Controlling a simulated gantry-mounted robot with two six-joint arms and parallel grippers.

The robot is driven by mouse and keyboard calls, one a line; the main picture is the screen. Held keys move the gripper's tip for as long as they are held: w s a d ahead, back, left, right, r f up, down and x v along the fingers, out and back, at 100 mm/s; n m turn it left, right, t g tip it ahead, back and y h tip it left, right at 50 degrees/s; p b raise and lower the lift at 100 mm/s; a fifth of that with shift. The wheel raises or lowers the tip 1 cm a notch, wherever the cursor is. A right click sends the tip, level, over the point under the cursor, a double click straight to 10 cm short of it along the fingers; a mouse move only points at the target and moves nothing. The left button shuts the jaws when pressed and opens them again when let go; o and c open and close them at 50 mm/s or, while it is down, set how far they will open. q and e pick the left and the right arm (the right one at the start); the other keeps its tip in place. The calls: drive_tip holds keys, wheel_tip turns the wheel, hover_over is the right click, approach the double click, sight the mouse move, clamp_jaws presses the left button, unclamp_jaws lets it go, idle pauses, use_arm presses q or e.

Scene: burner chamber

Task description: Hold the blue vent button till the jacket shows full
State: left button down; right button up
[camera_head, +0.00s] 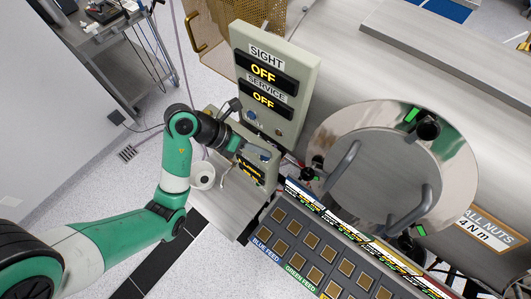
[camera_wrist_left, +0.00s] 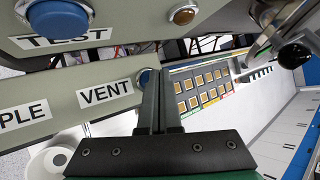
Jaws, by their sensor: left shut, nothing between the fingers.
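The blue vent button (camera_wrist_left: 146,77) shows in the left wrist view at the right end of a grey box, beside the VENT label (camera_wrist_left: 106,93). My left gripper's shut fingers (camera_wrist_left: 160,82) cover part of the button; nothing is between them. I cannot tell whether they touch or press it. In the head view, my left gripper (camera_head: 262,153) is at the lower control box (camera_head: 264,181) and hides the button. Yellow readout text (camera_head: 249,170) on that box is partly covered and unreadable. My right gripper is not in view.
Above stands a panel (camera_head: 291,60) reading SIGHT OFF and SERVICE OFF. A blue button (camera_wrist_left: 58,18) over TEST and an amber one (camera_wrist_left: 184,14) sit close above my fingers. A keypad (camera_head: 318,252) and the round steel door (camera_head: 375,175) lie to the right.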

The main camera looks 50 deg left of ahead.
sight(261, 156)
use_arm(q)
drive_tip(key=shift+f, duration=0.45)
drive_tip(key=shift+r, duration=0.1)
idle(3.9)
drive_tip(key=shift+r+p, duration=0.8)
drive_tip(key=shift+p, duration=0.25)
drive_tip(key=shift+r, duration=0.1)
wheel_tip(261, 156, up, 5)
drive_tip(key=p, duration=0.6)
